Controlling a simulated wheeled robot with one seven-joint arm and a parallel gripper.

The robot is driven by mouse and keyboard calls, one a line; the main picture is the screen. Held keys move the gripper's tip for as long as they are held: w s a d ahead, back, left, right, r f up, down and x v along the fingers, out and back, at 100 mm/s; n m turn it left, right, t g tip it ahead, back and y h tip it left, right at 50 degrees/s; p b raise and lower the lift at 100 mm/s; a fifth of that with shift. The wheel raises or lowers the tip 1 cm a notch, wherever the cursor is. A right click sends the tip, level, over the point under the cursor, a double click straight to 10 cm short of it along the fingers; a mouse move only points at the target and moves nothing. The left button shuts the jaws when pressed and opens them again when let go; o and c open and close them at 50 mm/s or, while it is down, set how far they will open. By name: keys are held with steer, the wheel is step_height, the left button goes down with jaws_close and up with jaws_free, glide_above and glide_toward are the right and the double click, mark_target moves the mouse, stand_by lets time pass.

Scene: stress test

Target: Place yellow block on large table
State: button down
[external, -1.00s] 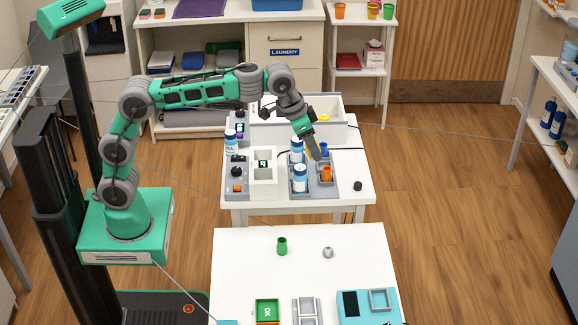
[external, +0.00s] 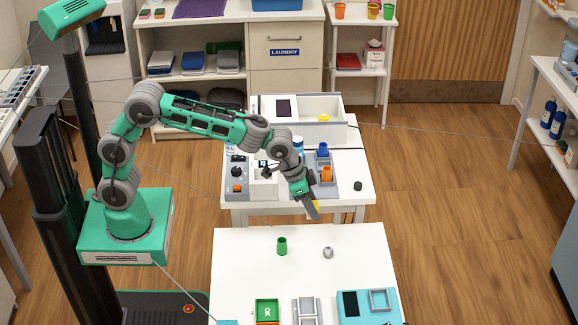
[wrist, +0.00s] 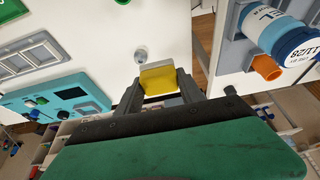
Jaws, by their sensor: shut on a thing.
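The yellow block (wrist: 158,78) is between the two fingers of my gripper (wrist: 160,88) in the wrist view. In the external view my gripper (external: 315,212) is shut on it, and only a bit of yellow block (external: 316,207) shows at the fingertips. My gripper hangs over the gap between the two white tables, near the front edge of the farther one. The nearer white table (external: 240,270), seemingly the large one, lies just below and in front of it. That table's surface also shows in the wrist view (wrist: 90,22).
On the nearer table stand a green cup (external: 282,246), a small grey piece (external: 328,252), a green box (external: 267,311), a grey tray (external: 306,311) and a teal device (external: 368,306). Its middle right is clear. The farther table (external: 350,188) holds bottles and trays.

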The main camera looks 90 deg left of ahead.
steer(key=p, duration=0.3)
glide_toward(360, 244)
steer(key=shift+w+f+p, duration=0.45)
steer(key=shift+w+f, duration=0.45)
steer(key=shift+f, duration=0.05)
steer(key=shift+w+f, duration=0.2)
steer(key=shift+f, duration=0.1)
step_height(360, 244, down, 3)
steer(key=shift+r+p, duration=0.2)
steer(key=shift+p, duration=0.6)
steer(key=shift+f+b, duration=0.35)
steer(key=shift+f, duration=0.1)
steer(key=c, duration=0.7)
jaws_free()
steer(key=shift+r, duration=0.1)
